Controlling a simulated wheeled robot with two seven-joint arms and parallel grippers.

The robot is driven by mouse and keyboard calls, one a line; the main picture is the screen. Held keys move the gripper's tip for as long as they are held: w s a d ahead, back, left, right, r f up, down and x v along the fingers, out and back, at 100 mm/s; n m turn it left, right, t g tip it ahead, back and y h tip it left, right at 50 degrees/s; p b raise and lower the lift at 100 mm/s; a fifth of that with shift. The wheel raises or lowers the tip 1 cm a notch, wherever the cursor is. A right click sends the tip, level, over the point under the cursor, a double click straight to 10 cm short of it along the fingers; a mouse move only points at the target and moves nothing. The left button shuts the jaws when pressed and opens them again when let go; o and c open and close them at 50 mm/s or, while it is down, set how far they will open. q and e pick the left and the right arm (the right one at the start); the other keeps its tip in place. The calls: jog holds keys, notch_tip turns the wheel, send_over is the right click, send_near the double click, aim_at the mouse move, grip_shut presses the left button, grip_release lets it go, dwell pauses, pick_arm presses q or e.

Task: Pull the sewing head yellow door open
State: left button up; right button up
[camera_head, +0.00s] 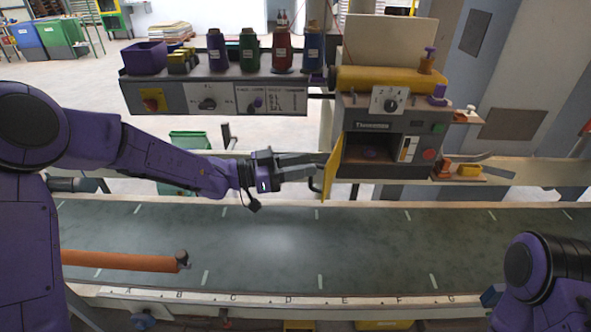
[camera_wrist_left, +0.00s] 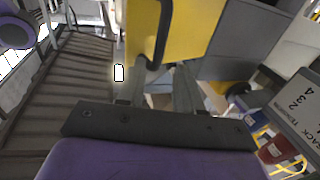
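The yellow door (camera_head: 330,181) of the sewing head (camera_head: 385,135) stands swung out at the left side of a dark opening, seen almost edge-on in the head view. In the left wrist view the door (camera_wrist_left: 203,25) fills the upper middle, with a dark curved handle (camera_wrist_left: 164,32) on it. My left gripper (camera_head: 318,166) is at the door's handle side. Its two fingers (camera_wrist_left: 161,72) are apart, and the handle's lower end is close to the left fingertip. Whether they touch is unclear.
A control panel with spools (camera_head: 225,92) hangs left of the sewing head. A conveyor belt (camera_head: 370,260) runs across below, with an orange bar (camera_head: 120,261) over its left part. An orange-and-grey bracket (camera_head: 470,170) sticks out at the head's right.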

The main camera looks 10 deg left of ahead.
pick_arm(q)
jog(key=shift+o, duration=0.7)
jog(key=shift+w+d, duration=0.35)
jog(key=shift+w, duration=0.25)
jog(key=shift+s+a, duration=0.1)
jog(key=shift+s, duration=0.2)
jog(key=shift+c, duration=0.2)
jog(key=shift+a+f, duration=0.15)
jog(key=shift+f, duration=0.05)
pick_arm(e)
jog(key=shift+d+f, duration=0.15)
jog(key=shift+d, duration=0.1)
pick_arm(q)
jog(key=b+v, duration=0.2)
jog(key=v, duration=0.8)
jog(key=shift+b, duration=0.3)
pick_arm(e)
jog(key=f, duration=0.2)
jog(key=shift+w+f, duration=0.3)
jog(key=shift+f, duration=0.05)
pick_arm(q)
jog(key=shift+s+r, duration=0.1)
jog(key=shift+s, duration=0.05)
